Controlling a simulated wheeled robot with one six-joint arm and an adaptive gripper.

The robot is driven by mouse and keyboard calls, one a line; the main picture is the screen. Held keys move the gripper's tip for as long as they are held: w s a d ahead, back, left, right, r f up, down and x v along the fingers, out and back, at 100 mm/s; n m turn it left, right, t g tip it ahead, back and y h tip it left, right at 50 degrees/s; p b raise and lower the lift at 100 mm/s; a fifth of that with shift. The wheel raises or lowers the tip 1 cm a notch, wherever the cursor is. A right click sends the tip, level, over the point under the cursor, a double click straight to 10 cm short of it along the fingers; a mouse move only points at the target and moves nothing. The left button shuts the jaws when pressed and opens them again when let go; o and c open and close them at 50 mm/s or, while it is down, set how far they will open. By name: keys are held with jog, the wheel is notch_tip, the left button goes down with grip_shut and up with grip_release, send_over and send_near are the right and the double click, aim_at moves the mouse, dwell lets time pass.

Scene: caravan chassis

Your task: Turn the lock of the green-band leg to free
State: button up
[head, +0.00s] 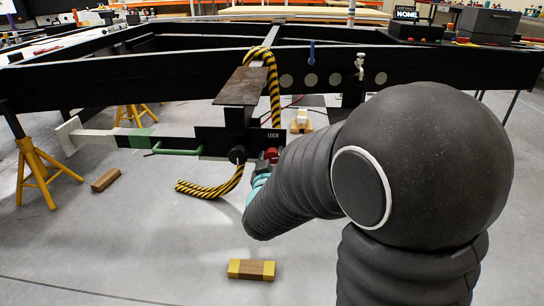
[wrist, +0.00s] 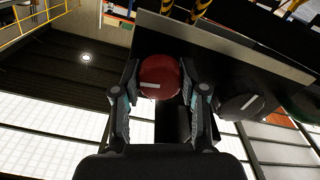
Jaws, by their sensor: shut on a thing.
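The green-band leg (head: 92,138) runs left from under the black chassis frame, with a white foot and a green band (head: 139,138). A black plate marked LOCK (head: 215,137) sits at its right end. The red lock knob (head: 271,154) is by that plate, partly hidden by my arm. In the wrist view the red knob (wrist: 159,70) has a short pale mark, lying nearly level in the picture. My gripper (wrist: 160,82) has one finger on each side of the knob and is shut on it. In the head view my gripper (head: 260,178) is mostly hidden.
A dark round part (wrist: 240,106) is just right of the knob. Black-yellow rope (head: 212,190) hangs beside the gripper. A green handle (head: 178,151) lies along the leg. Yellow stands (head: 35,170) and wooden blocks (head: 251,269) are on the otherwise clear floor.

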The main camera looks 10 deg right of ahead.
jog(key=n+p, duration=0.1)
jog(key=n, duration=0.3)
jog(key=shift+n, duration=0.3)
jog(key=n+p, duration=0.1)
jog(key=n, duration=0.2)
jog(key=shift+r+n+p, duration=0.1)
jog(key=shift+n+p, duration=0.2)
jog(key=shift+p, duration=0.05)
jog(key=n+p, duration=0.1)
jog(key=n, duration=0.3)
jog(key=shift+p, duration=0.35)
jog(key=shift+n+p, duration=0.65)
jog(key=shift+n, duration=1.25)
jog(key=o, duration=1.2)
jog(key=shift+c, duration=0.2)
